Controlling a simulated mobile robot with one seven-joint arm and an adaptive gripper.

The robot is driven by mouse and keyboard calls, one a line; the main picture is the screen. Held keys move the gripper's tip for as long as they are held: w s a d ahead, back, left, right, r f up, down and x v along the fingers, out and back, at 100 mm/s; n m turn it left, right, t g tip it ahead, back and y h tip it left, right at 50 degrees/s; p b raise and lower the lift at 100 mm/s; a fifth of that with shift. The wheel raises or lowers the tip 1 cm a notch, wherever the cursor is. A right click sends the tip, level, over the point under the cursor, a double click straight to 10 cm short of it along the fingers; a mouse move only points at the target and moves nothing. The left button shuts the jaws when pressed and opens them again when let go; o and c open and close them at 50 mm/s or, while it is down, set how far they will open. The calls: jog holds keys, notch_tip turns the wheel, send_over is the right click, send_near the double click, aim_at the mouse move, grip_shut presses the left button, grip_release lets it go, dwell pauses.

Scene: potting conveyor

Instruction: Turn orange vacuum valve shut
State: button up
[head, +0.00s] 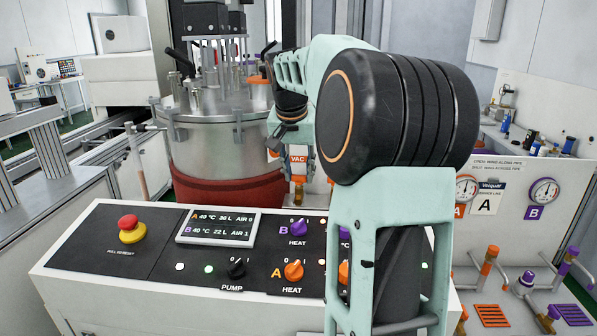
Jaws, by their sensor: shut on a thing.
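The orange vacuum valve (298,179) is low at the front right of the steel vessel, just below an orange VAC tag (298,158). My gripper (301,170) reaches down to it from above and is shut on it. My arm, the fingers and the tag hide most of the valve, so the angle of its handle cannot be told.
The steel vessel (212,140) with a red lower band stands behind the control panel (140,262), which has a red stop button (128,222) and several knobs. Gauges and purple and orange pipe fittings (487,255) are at the right. My arm blocks the panel's right part.

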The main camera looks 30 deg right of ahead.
jog(key=shift+n, duration=0.6)
jog(key=o, duration=1.2)
jog(key=shift+c, duration=0.2)
jog(key=shift+r, duration=0.15)
jog(key=v, duration=1.1)
jog(key=shift+s+r, duration=0.35)
